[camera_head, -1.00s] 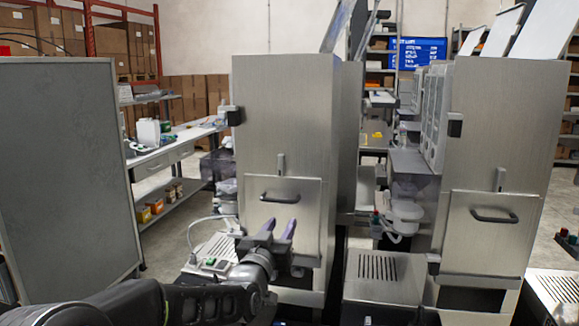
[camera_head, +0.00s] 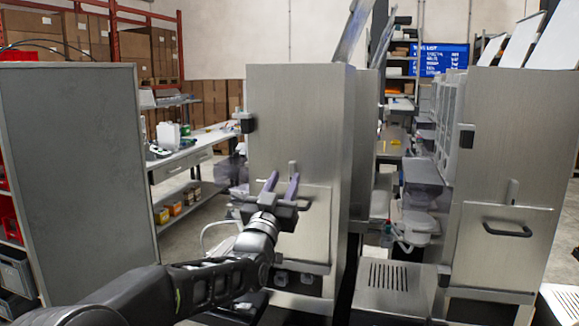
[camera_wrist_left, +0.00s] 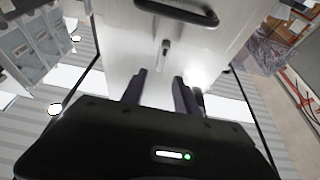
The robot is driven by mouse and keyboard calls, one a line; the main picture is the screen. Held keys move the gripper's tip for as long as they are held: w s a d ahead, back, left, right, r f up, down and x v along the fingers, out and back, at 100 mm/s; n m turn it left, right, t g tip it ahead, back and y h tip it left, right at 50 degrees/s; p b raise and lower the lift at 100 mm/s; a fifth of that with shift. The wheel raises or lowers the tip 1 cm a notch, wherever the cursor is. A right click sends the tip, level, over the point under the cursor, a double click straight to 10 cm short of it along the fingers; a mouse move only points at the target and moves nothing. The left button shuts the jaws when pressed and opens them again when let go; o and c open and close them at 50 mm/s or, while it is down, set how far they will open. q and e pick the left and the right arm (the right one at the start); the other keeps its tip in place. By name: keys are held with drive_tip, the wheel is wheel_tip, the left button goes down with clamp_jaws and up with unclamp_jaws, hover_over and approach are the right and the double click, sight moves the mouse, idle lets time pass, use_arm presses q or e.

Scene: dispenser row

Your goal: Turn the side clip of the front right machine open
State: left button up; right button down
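A tall steel machine (camera_head: 298,110) stands in the middle of the head view, and a similar machine (camera_head: 515,140) stands at the right. The middle machine has a black clip block (camera_head: 247,122) high on its left edge; the right one has a similar block (camera_head: 466,136). A small upright latch (camera_head: 292,169) sits above the middle machine's lower panel. My left gripper (camera_head: 283,184) is open and empty in front of this panel, hiding its handle in the head view. The wrist view shows the latch (camera_wrist_left: 165,48) and dark handle (camera_wrist_left: 180,12) beyond the parted fingers (camera_wrist_left: 159,92). My right gripper is out of view.
A grey panel (camera_head: 80,170) stands at the left. A workbench (camera_head: 190,155) with bottles is behind it. A slotted steel tray (camera_head: 395,285) sits low between the machines. The floor strip between the grey panel and the middle machine is open.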

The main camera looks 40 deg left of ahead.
sight(291, 165)
use_arm(q)
drive_tip(key=p+x, duration=0.1)
drive_tip(key=x, duration=0.3)
drive_tip(key=shift+r+p, duration=0.1)
drive_tip(key=shift+p, duration=0.2)
drive_tip(key=shift+w+a+r, duration=0.1)
drive_tip(key=shift+w+a, duration=0.05)
drive_tip(key=shift+w, duration=0.3)
clamp_jaws()
